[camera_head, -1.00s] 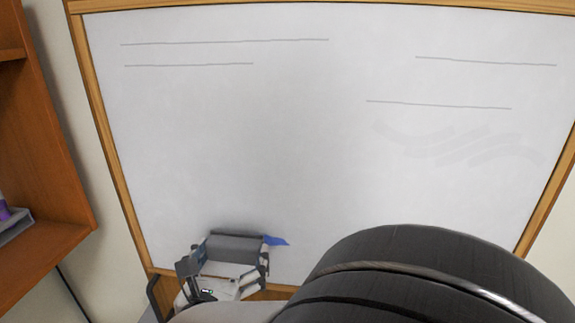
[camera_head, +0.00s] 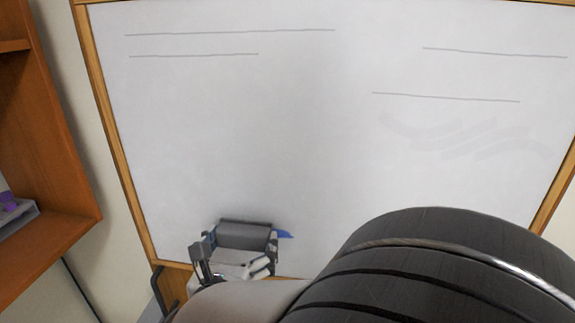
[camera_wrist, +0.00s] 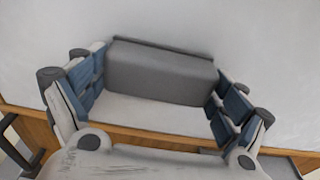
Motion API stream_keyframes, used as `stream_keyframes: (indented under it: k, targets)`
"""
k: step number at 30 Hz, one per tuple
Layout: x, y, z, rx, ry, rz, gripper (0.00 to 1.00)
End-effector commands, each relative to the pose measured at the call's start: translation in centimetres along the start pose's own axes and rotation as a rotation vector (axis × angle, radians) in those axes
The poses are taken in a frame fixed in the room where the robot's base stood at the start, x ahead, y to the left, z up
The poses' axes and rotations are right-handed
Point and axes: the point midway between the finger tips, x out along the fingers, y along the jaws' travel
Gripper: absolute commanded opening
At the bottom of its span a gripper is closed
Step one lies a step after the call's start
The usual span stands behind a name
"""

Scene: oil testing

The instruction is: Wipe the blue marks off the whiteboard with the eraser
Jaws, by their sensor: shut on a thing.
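The whiteboard (camera_head: 230,130) fills most of the head view. My gripper (camera_head: 243,252) is low on its left half, shut on the grey eraser (camera_head: 245,235). In the wrist view the eraser (camera_wrist: 160,72) lies crosswise between the two blue-padded fingers of my gripper (camera_wrist: 158,88), its far long edge toward the board. It looks against or very close to the surface; I cannot tell which. Anything behind the eraser and gripper is hidden.
The board has a wooden frame (camera_head: 119,150). Thin grey lines (camera_head: 230,32) and a faint grey smear (camera_head: 465,137) show on its upper part. An orange-brown shelf (camera_head: 50,240) stands at the left. My dark arm link covers the lower right.

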Motion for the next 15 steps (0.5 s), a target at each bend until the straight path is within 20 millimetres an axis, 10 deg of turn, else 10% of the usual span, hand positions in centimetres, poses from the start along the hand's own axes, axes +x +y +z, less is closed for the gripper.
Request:
stream_keyframes:
  k: [15]
  targets:
    - [-0.1, -3.3, -0.1, 0.001, 0.0, -0.001, 0.72]
